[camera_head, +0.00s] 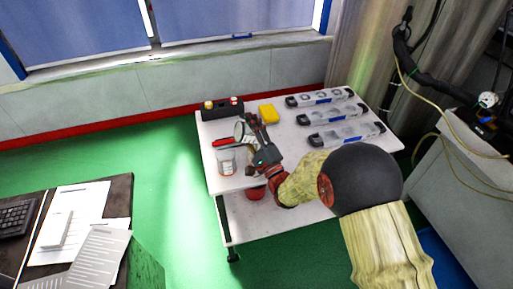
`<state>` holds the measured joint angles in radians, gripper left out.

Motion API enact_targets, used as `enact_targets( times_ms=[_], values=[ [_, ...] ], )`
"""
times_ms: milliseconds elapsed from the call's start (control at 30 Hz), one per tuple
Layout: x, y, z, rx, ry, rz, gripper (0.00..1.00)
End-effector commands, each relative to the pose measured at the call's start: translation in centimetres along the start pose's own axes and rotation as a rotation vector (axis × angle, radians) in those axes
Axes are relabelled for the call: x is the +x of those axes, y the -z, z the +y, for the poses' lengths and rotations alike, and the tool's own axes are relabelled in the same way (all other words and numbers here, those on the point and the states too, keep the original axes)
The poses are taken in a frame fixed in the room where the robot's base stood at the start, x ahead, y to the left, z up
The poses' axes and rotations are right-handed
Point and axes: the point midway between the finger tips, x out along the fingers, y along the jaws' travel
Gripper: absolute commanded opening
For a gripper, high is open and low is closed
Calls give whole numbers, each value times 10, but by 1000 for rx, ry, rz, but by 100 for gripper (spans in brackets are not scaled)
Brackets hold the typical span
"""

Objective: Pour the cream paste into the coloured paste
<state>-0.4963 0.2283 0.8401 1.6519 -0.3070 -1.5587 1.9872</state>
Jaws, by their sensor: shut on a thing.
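My gripper (249,129) is above the left part of the white table, seen from behind and small. It is shut on a small cup (241,132) with a pale round opening, which looks tilted to the left. Its contents are too small to make out. A clear beaker (227,163) with a reddish mark stands on the table near the left edge, below the held cup in the picture. I cannot tell which paste is in it. My gripper and wrist hide part of the table.
A red-handled tool (224,142) lies near the beaker. Grey moulds (347,135) fill the right of the white table (285,144). A red container (256,192) sits lower down.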

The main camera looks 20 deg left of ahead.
Motion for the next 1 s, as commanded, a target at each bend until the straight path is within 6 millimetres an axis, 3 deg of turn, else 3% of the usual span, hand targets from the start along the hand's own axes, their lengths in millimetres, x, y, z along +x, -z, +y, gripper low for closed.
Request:
enact_targets(
  times_ms=[1000],
  values=[
    [-1, 8, -8, 141, 59, 43, 16]
  ],
)
